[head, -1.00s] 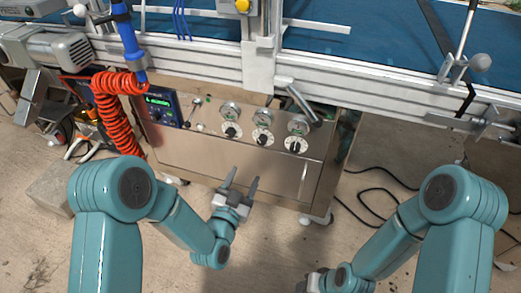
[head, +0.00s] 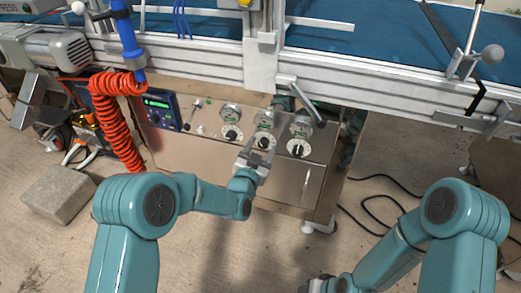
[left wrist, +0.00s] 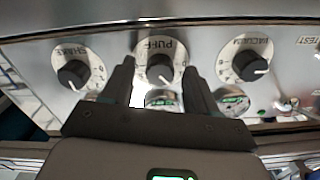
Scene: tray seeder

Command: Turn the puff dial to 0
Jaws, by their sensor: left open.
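The puff dial (head: 264,143) is the middle of three white round dials with black knobs on the steel panel. It shows in the left wrist view (left wrist: 160,70), upside down, with its PUFF label legible. Its white pointer mark points down in that view; the scale figures are too small to read. My left gripper (head: 262,154) is open in front of this dial. In the left wrist view its fingers (left wrist: 159,62) stand either side of the knob; I cannot tell whether they touch it. My right gripper (head: 318,284) is partly cut off at the bottom edge, its jaws unclear.
The vacuum dial (left wrist: 245,62) and the shake dial (left wrist: 76,70) flank the puff dial closely. Gauges (head: 231,112) sit above the dials. A digital display unit (head: 160,110) and a red coiled hose (head: 115,120) are at left. A metal rail (head: 390,90) overhangs the panel.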

